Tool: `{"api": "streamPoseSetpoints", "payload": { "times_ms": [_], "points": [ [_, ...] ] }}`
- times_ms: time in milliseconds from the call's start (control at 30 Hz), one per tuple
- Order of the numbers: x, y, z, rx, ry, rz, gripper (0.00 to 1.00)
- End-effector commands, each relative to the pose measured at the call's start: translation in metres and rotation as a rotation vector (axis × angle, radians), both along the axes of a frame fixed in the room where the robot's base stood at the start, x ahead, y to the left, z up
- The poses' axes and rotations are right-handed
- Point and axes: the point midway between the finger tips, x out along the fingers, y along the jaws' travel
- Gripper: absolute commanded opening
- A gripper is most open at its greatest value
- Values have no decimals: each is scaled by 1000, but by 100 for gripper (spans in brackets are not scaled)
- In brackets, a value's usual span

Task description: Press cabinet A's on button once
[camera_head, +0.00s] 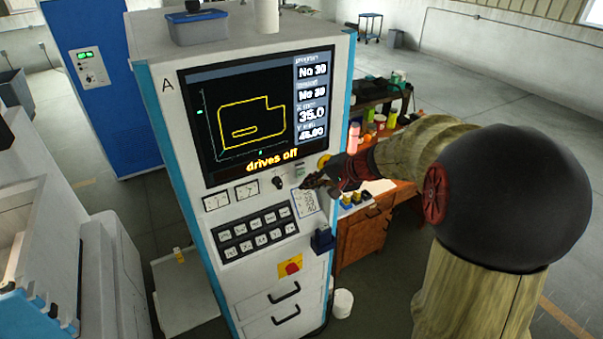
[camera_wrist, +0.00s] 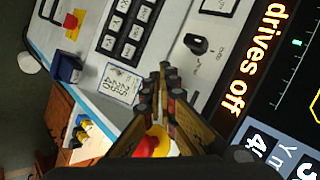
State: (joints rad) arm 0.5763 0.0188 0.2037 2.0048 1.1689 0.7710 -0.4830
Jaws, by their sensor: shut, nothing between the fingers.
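Cabinet A (camera_head: 150,110) is a white control cabinet with blue edges, marked with the letter A. Its screen (camera_head: 235,122) reads "drives off" in yellow. My gripper (camera_head: 306,185) is shut and empty, its fingertips at the panel just below the screen's lower right corner. In the wrist view its fingers (camera_wrist: 164,72) point at the panel, beside the black rotary knob (camera_wrist: 196,43). A small pale green part (camera_head: 299,169) shows just above the fingertips in the head view; I cannot tell whether it is the on button. I cannot tell whether the fingertips touch the panel.
The black keypad (camera_head: 256,232), a number card (camera_head: 304,203), a dark blue holder (camera_head: 322,240) and a red-yellow switch (camera_head: 290,265) are lower down. A wooden desk (camera_head: 368,240) stands behind to the right.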

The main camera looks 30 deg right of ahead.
Motion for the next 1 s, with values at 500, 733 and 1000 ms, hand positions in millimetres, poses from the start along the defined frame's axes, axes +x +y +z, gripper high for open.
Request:
{"api": "streamPoseSetpoints", "payload": {
  "times_ms": [500,733,1000],
  "points": [
    [12,1,-1,1,0,-1,0],
    [12,1,-1,1,0,-1,0],
    [11,1,-1,1,0,-1,0]
  ]
}}
